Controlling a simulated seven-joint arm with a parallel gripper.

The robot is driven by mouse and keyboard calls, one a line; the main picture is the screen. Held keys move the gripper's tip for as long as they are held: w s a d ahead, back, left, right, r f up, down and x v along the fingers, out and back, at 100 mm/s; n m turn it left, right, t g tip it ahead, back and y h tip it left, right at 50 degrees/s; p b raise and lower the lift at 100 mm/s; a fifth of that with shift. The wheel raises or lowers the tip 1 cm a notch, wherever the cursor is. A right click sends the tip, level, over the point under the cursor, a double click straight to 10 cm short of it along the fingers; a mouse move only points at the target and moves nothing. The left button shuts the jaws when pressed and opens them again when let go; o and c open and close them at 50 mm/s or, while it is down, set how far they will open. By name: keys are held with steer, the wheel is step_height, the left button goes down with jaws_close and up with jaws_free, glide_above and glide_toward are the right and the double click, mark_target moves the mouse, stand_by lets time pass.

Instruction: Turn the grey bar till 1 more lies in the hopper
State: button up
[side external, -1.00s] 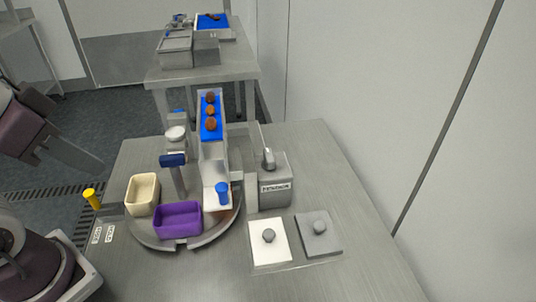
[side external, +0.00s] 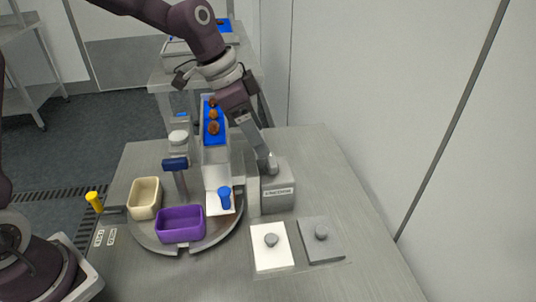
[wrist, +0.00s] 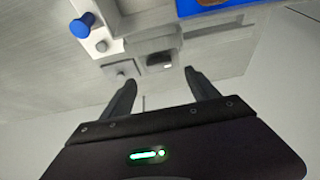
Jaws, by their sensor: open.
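The grey bar (side external: 272,168) stands on top of a grey labelled box (side external: 278,190) right of the chute; my gripper mostly hides it in the side view. My gripper (side external: 267,157) is open, pointing down at the bar. In the wrist view its fingers (wrist: 160,92) are spread apart with nothing clearly held between them. Whether they touch the bar cannot be told. Three brown dates, the nearest one (side external: 214,128), lie in a row on a blue strip (side external: 212,141) in the grey-walled chute (side external: 216,160). I cannot tell which part is the hopper.
A blue knob (side external: 224,197) stands at the chute's near end. A cream bin (side external: 145,198) and a purple bin (side external: 180,224) sit on the round turntable (side external: 160,246). A white plate (side external: 271,258) and a grey plate (side external: 321,251) bear knobs. The table's right side is clear.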

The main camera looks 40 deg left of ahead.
mark_target(271, 159)
steer(key=x, duration=0.7)
steer(key=c, duration=1.4)
steer(key=shift+o, duration=0.2)
steer(key=shift+s+n, duration=0.1)
steer(key=shift+n, duration=0.3)
